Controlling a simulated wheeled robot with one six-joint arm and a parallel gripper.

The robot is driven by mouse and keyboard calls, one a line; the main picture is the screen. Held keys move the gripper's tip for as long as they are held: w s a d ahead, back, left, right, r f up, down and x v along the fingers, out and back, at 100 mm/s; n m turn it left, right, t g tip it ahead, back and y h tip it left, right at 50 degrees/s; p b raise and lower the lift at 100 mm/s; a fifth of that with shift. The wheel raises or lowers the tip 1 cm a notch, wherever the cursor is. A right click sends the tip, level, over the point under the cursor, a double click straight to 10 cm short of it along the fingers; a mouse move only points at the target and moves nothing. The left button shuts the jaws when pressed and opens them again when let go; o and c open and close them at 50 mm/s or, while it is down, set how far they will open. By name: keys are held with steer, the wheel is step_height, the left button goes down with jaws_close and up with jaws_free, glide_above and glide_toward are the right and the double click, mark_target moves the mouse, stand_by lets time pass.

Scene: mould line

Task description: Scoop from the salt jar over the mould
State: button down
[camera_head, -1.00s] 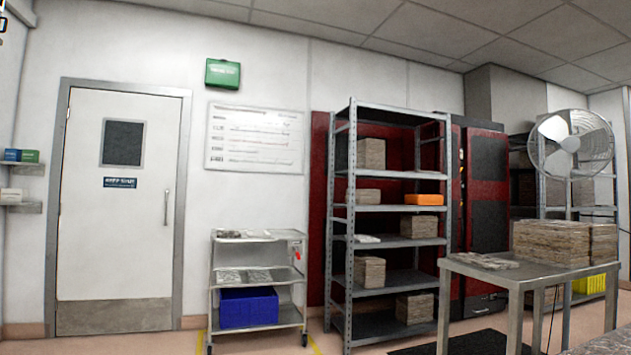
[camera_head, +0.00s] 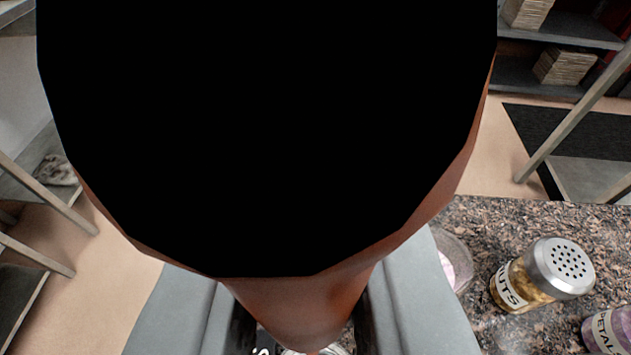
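A large brown piece with a flat black end (camera_head: 270,130) fills the middle of the view, very close to the camera. It narrows downward like a tool's handle, and its lower part is between the grey fingers of my gripper (camera_head: 300,325). The fingers look shut on it, with dark strips at both sides. The tool's working end is hidden. At the bottom edge, a bit of clear glass and some white lettering show beneath, too little to identify. No jar with a readable salt label shows. No mould can be made out.
On the speckled stone counter (camera_head: 490,225) at the right stand a nuts jar (camera_head: 515,288) with a perforated metal lid, a petals jar (camera_head: 608,332), cut off by the edge, and a clear vessel (camera_head: 455,262) with pale contents. Metal shelving (camera_head: 45,190) stands at the left.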

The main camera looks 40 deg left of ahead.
step_height(320, 180, down, 10)
steer(key=shift+f, duration=0.15)
stand_by(2.1)
stand_by(1.2)
steer(key=shift+r, duration=4.75)
steer(key=shift+f, duration=2.15)
